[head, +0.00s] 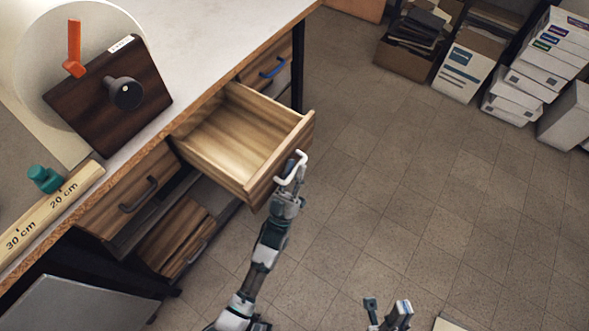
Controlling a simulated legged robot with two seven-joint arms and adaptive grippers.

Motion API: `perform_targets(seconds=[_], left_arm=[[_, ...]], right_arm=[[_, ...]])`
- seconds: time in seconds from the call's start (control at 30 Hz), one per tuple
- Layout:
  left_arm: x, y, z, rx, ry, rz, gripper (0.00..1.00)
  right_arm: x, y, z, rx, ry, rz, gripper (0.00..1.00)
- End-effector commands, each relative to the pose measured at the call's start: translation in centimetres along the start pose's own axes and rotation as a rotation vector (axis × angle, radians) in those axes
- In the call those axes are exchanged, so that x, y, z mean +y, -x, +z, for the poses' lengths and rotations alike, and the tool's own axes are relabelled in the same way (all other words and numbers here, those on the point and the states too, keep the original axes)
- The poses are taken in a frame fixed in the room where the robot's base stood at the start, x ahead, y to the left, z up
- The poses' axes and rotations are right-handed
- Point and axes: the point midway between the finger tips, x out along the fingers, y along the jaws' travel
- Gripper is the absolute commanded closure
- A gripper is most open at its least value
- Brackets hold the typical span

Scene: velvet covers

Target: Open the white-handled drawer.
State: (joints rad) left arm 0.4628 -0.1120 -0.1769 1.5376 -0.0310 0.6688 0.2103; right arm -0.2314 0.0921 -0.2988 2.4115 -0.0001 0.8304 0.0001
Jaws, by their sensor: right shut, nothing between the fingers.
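The drawer with the white handle (301,161) stands pulled well out of the bench, and its empty wooden inside (232,140) shows. My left gripper (291,178) is at the white handle on the drawer front, overlapping it in the picture. I cannot tell whether its fingers are closed around the handle or only beside it. My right gripper (387,312) is low at the bottom edge, over the floor, away from the drawer. It is shut with nothing in it.
A blue-handled drawer (272,67) and a dark-handled drawer (139,196) flank the open one. On the bench lie a dark board with a knob (95,100), a ruler (50,212) and a green knob (46,178). Boxes (466,65) stand at the back right; the middle floor is clear.

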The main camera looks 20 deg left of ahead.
Motion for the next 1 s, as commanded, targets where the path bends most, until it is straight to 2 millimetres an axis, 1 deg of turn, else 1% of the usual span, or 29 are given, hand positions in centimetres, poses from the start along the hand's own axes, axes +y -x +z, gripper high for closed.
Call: perform_targets(seconds=[0.23,0.33,0.47,0.6,0.7,0.83,1.0], left_arm=[[0.0,0.1,-0.1,0.001,0.0,0.0,0.75],[0.0,1.0,0.0,-0.001,0.0,0.0,0.75],[-0.1,3.5,0.1,-0.004,0.0,-0.001,0.75],[-0.1,6.8,0.1,-0.005,0.001,-0.002,0.75],[-0.1,8.9,0.1,-0.003,0.001,-0.001,0.75],[-0.1,10.8,0.2,-0.003,0.0,0.0,0.75],[-0.1,12.0,0.2,-0.002,0.0,0.0,0.75]], right_arm=[[0.0,-0.2,-0.2,0.009,0.001,-0.001,1.0],[-0.1,-0.2,-0.2,0.009,0.0,0.0,1.0],[-0.1,-0.2,-0.2,0.008,0.0,0.001,1.0],[-0.1,-0.2,-0.2,0.008,0.0,0.001,1.0],[-0.1,-0.2,-0.2,0.008,0.0,0.001,1.0],[-0.1,-0.2,-0.2,0.008,0.0,0.002,1.0],[-0.1,-0.2,-0.2,0.008,0.0,0.002,1.0]])
